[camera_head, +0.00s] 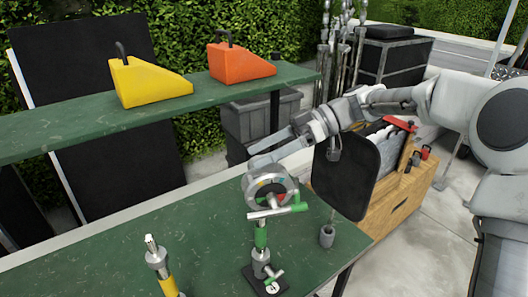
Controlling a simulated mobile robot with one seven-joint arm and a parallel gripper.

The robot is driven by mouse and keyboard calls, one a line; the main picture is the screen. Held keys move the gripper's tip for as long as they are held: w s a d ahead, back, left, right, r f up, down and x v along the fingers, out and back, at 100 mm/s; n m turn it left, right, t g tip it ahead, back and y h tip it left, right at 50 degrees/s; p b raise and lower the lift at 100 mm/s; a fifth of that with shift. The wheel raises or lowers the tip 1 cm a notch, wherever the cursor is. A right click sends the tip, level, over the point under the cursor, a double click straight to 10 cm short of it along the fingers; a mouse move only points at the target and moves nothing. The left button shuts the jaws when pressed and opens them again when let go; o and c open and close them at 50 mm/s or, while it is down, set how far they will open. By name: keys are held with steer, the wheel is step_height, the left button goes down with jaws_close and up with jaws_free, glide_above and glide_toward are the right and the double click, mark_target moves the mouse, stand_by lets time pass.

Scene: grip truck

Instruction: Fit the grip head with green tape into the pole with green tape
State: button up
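The grip head (269,188), a grey round clamp with coloured marks and a green-taped handle (298,204), is directly above the pole with green tape (261,238). The pole stands upright on a dark base plate (262,282) on the green table. Whether the head's stem is in the pole or just above it cannot be made out. My gripper (264,153) comes in from the right, with its fingers at the head's upper edge. Whether the fingers are closed on it is unclear.
A pole with yellow tape (167,284) stands at the front left of the table (208,225). A black panel (345,178) and a small grey socket (327,236) are right of the head. A yellow wedge (148,82) and an orange wedge (240,65) sit on the rear shelf (60,132). A wooden crate (397,212) stands at right.

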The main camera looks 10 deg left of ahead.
steer(key=shift+f, duration=0.1)
steer(key=shift+w+d, duration=0.1)
steer(key=shift+d, duration=0.15)
steer(key=v, duration=1.7)
steer(key=shift+b, duration=0.45)
steer(key=shift+a, duration=0.15)
